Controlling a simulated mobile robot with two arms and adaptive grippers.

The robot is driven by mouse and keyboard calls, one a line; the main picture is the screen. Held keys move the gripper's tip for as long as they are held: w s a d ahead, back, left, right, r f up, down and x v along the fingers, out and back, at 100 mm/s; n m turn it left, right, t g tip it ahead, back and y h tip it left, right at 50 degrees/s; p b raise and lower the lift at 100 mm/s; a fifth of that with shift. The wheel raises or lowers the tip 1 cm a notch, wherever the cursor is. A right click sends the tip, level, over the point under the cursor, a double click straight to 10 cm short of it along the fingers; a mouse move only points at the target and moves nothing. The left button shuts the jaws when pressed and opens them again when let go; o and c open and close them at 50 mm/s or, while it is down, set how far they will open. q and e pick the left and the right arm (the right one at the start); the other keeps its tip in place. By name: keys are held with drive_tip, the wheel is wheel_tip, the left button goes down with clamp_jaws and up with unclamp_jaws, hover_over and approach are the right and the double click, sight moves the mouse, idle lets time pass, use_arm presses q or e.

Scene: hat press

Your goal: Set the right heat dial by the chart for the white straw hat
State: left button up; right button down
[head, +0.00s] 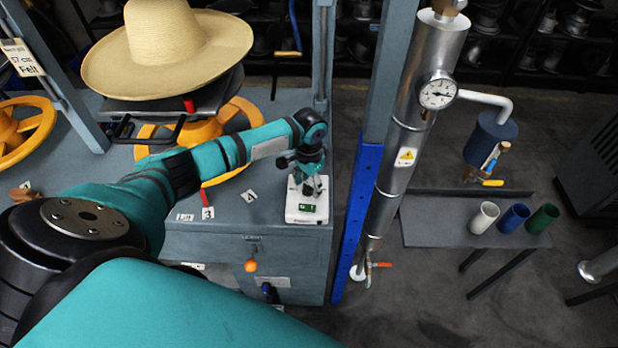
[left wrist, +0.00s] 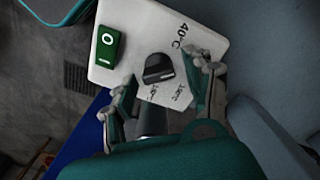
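The straw hat (head: 165,42), pale cream-yellow with a wide brim, sits on the press at the upper left of the head view. A white control box (head: 304,211) stands at the bench's right front corner. In the left wrist view, its black dial (left wrist: 158,68) sits on the white face (left wrist: 215,22), with a "40°C" mark and smaller marks too blurred to read surely. My left gripper (head: 311,187) is over the box; in the wrist view its fingers (left wrist: 165,92) are apart, one on each side near the dial, with nothing clearly held. My right gripper is not in view.
A green switch (left wrist: 108,47) is on the box beside the dial. A tag reading "Felt" (head: 22,57) hangs at the upper left. A blue post (head: 357,225) and silver steam pipe (head: 405,140) stand close right of the box. Three cups stand on a side shelf (head: 430,222).

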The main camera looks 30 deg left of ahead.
use_arm(q)
drive_tip(key=shift+r, duration=0.25)
wheel_tip(320, 180, up, 12)
drive_tip(key=shift+f, duration=0.2)
idle(0.6)
